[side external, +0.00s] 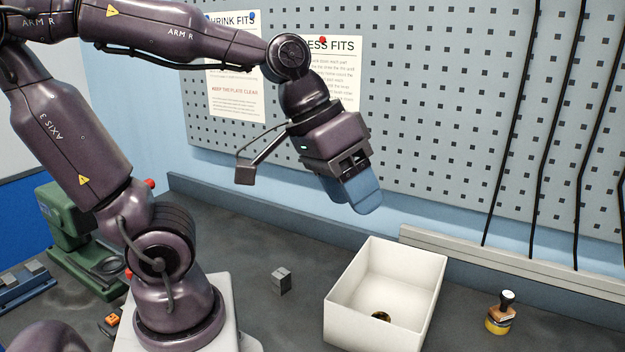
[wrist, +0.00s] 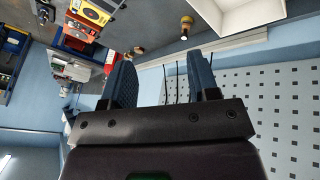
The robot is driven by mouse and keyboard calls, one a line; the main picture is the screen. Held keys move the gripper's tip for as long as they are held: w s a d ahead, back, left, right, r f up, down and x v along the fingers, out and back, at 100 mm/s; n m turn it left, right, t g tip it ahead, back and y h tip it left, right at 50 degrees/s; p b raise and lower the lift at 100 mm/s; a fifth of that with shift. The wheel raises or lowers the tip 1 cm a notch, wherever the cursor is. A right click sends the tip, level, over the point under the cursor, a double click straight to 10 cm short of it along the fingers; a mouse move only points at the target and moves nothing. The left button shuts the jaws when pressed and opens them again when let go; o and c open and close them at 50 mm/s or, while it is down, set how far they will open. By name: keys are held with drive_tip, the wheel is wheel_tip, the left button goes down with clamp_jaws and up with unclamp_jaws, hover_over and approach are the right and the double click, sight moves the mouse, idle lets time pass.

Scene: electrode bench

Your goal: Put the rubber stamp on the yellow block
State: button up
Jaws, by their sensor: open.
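A small grey block (side external: 281,280) lies left of the bin. A green machine (side external: 70,225) is at the far left. A pegboard wall (side external: 440,120) closes the back.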

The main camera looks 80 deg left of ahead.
drive_tip(key=s+a+m+y, duration=0.1)
drive_tip(key=s+a, duration=0.1)
drive_tip(key=s+a+m+y, duration=0.1)
drive_tip(key=s, duration=0.1)
drive_tip(key=shift+a+t, duration=0.3)
drive_tip(key=shift+a, duration=0.05)
